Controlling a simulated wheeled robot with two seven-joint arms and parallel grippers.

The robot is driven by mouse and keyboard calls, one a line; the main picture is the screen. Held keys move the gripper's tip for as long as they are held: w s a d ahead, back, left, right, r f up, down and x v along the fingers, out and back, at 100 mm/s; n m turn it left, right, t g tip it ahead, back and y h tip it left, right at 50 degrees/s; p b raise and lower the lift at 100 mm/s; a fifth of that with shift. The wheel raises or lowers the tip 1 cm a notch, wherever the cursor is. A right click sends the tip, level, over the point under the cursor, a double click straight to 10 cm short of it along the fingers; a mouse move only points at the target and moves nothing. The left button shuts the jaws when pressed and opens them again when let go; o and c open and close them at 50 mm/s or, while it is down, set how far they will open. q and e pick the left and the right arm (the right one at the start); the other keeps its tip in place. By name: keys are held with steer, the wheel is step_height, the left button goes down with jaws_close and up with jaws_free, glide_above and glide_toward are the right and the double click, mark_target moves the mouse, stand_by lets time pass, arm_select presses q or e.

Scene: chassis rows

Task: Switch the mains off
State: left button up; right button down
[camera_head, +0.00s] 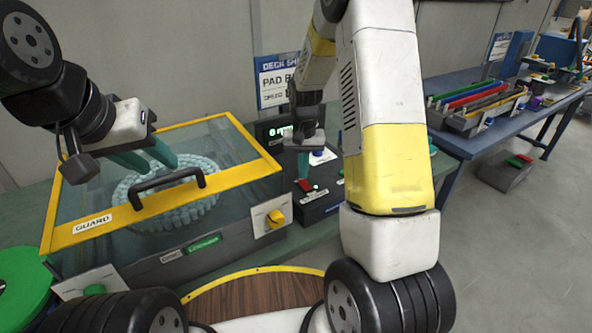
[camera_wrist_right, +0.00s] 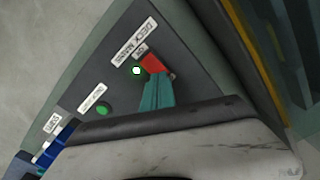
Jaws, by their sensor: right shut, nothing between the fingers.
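The red mains switch (camera_wrist_right: 153,64) is on a dark panel (camera_wrist_right: 90,75) in the right wrist view, beside a label reading "DECK MAINS". A small lamp (camera_wrist_right: 136,71) next to it glows whitish green. My right gripper (camera_wrist_right: 155,78) is shut and empty, its teal fingertips at the red switch and covering part of it; I cannot tell whether they touch. In the head view the red switch (camera_head: 305,185) is just below my right gripper (camera_head: 303,177). My left gripper (camera_head: 166,170) is open and empty above the guard lid.
The yellow-framed clear guard (camera_head: 222,185) with a black handle (camera_head: 165,186) covers a ring of pale pieces. A yellow knob (camera_head: 275,219) is on its front. A green button (camera_wrist_right: 102,109) and a blue part (camera_wrist_right: 55,143) are further along the panel.

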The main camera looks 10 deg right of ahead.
mark_target(303, 182)
steer(key=shift+f, duration=0.95)
stand_by(0.6)
steer(key=shift+r, duration=3.55)
steer(key=s+r+n+t+y, duration=0.1)
steer(key=s+r+t, duration=0.2)
steer(key=s+r, duration=1)
steer(key=s+a+r+t, duration=0.1)
steer(key=s+r, duration=0.2)
steer(key=s, duration=0.2)
steer(key=s+a+r+n+t+y, duration=0.1)
steer(key=s+r+t, duration=0.1)
steer(key=s, duration=0.4)
steer(key=shift+s+r+n, duration=0.15)
steer(key=shift+r+n, duration=0.15)
steer(key=shift+r, duration=0.35)
steer(key=shift+a, duration=0.1)
